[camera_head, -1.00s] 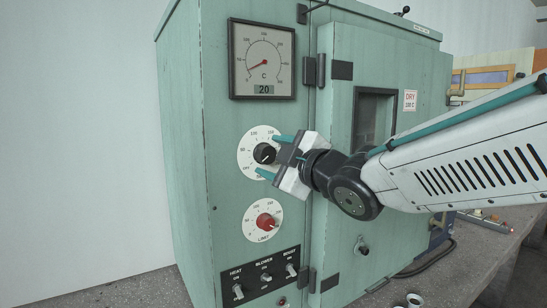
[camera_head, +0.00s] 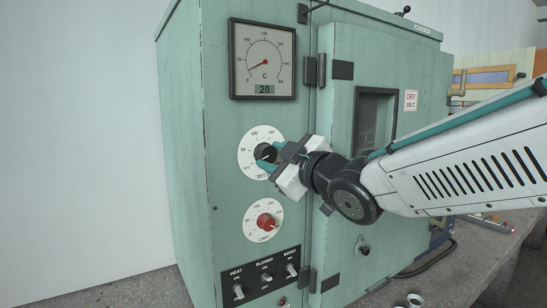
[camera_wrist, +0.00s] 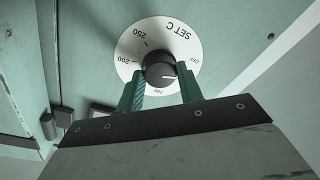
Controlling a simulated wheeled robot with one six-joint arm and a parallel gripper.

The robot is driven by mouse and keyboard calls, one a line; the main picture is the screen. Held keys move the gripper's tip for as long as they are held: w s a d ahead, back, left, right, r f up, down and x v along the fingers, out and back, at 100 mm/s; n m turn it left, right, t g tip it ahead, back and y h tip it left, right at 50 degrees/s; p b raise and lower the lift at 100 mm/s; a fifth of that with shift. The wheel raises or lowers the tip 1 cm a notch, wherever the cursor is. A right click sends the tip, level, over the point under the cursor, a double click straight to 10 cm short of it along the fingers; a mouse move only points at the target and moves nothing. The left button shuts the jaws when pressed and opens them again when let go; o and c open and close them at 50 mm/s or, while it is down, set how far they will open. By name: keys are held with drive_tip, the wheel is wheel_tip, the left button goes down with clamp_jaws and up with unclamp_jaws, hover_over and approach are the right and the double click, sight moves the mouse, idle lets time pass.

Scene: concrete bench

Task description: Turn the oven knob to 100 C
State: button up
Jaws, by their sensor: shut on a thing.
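The black set knob (camera_head: 263,151) sits in a white dial (camera_head: 247,147) on the green oven's front, below the temperature gauge. The dial reads "SET C" and also shows in the wrist view (camera_wrist: 128,48), with OFF at right and 100 at the bottom. In the wrist view the knob (camera_wrist: 157,70) has a white mark pointing right, seemingly between OFF and 100. My gripper (camera_head: 268,158) is shut on the knob, its teal fingers on either side. In the wrist view the fingertips of my gripper (camera_wrist: 161,88) hide part of the lower dial.
The gauge (camera_head: 263,59) shows 20. A red limit knob (camera_head: 265,222) sits below the set dial. A panel with several switches (camera_head: 264,276) is lower still. The oven door (camera_head: 345,170) with its window is at right, behind my arm. A tag on it reads DRY 100 C (camera_head: 411,101).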

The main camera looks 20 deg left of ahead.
drive_tip(key=m, duration=0.5)
drive_tip(key=shift+f+t, duration=0.1)
drive_tip(key=shift+t, duration=0.2)
drive_tip(key=m, duration=0.4)
drive_tip(key=m+t, duration=0.1)
drive_tip(key=m, duration=0.3)
drive_tip(key=shift+s+m, duration=0.1)
drive_tip(key=shift+m, duration=0.2)
drive_tip(key=shift+a+m, duration=0.1)
drive_tip(key=shift+m, duration=2)
drive_tip(key=shift+t+h, duration=0.3)
drive_tip(key=o, duration=1)
